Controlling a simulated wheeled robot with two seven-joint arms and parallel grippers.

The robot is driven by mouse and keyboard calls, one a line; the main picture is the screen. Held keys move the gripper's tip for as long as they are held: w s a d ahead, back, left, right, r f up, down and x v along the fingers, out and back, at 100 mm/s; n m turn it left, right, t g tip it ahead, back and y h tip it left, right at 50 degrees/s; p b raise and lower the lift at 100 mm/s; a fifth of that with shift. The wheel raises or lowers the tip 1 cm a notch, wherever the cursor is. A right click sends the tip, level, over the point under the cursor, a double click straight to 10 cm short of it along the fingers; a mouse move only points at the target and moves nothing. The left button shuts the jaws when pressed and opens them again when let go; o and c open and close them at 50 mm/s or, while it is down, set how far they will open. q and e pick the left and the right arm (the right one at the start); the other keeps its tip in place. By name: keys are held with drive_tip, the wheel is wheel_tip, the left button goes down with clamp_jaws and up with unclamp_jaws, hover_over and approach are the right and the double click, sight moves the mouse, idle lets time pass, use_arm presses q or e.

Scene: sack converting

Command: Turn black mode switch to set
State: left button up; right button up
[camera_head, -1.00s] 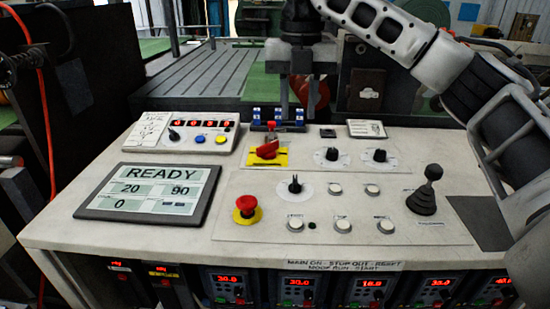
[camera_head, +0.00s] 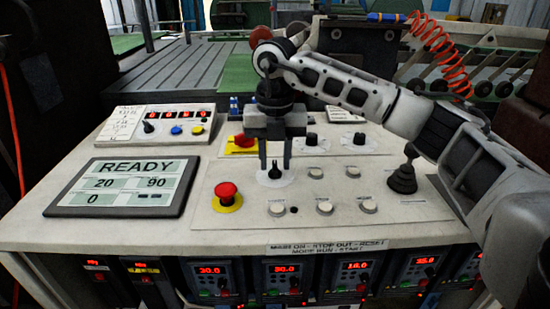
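The black mode switch (camera_head: 274,172) is a small pointed knob on a white round dial plate (camera_head: 283,180) in the middle of the sloped panel. Its pointer stands roughly upright in the picture. My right gripper (camera_head: 275,165) comes down from above with its two fingers apart. In the picture one finger is on each side of the knob's upper part. I cannot tell whether the fingers touch it. My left gripper is not in view.
A red emergency button (camera_head: 226,192) sits left of the dial. Several white push buttons (camera_head: 324,208) lie below and right of it. Two black knobs (camera_head: 311,139) and a red handle on a yellow plate (camera_head: 243,143) are behind. A black joystick (camera_head: 403,178) stands at right. The display (camera_head: 122,187) reads READY.

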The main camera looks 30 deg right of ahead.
drive_tip(key=shift+f, duration=0.25)
clamp_jaws()
drive_tip(key=shift+n, duration=0.3)
drive_tip(key=n, duration=0.3)
drive_tip(key=shift+n, duration=0.3)
drive_tip(key=n, duration=0.4)
drive_tip(key=shift+r+n+p, duration=0.1)
drive_tip(key=shift+n+p, duration=0.2)
drive_tip(key=shift+n, duration=0.1)
